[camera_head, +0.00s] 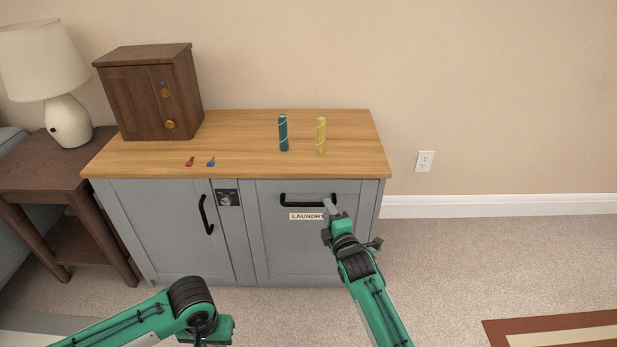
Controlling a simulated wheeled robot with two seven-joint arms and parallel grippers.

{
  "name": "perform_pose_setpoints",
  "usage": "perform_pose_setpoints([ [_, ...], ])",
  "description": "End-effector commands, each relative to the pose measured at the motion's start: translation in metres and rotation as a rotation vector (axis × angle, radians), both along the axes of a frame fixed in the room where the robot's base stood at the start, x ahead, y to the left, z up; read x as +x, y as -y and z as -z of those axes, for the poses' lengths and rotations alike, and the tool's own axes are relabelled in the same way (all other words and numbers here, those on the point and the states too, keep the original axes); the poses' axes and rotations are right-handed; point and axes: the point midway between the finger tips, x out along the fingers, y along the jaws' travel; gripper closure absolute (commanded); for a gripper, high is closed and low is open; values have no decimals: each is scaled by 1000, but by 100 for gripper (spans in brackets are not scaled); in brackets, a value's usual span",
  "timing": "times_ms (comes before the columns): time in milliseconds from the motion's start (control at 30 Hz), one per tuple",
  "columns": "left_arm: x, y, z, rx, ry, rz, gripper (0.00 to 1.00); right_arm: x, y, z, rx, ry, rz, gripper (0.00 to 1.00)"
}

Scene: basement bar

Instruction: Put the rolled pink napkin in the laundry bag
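I see no pink napkin and no open laundry bag. Two rolled items, a teal one (283,133) and a yellow one (321,135), stand upright on the wooden counter, each with a pale spiral band. A grey front (290,250) labelled "LAUNDRY" (306,216) with a black bar handle (300,204) is shut under the counter; what is behind it is hidden. My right gripper (329,206) is at the right end of that handle; whether its fingers grip the bar is unclear. My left arm shows at the bottom; its gripper is out of frame.
A small dark wooden cabinet (135,103), closed, stands on the counter's left. A red key (190,161) and a blue key (211,161) lie near the front edge. Left is a side table (50,165) with a lamp (42,60).

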Motion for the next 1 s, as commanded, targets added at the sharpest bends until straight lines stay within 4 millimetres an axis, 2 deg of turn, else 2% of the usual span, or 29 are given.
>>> perform_pose_setpoints([
  [200,0,0,8,0,0,0,98,16,-5,1,1,0,0,61],
  [567,0,0,8,0,0,0,98,19,-6,0,1,-1,0,61],
  [767,0,0,8,0,0,0,98,19,-6,0,1,-1,0,98],
  [1000,0,0,6,0,0,0,98,14,-6,1,1,1,0,99],
])
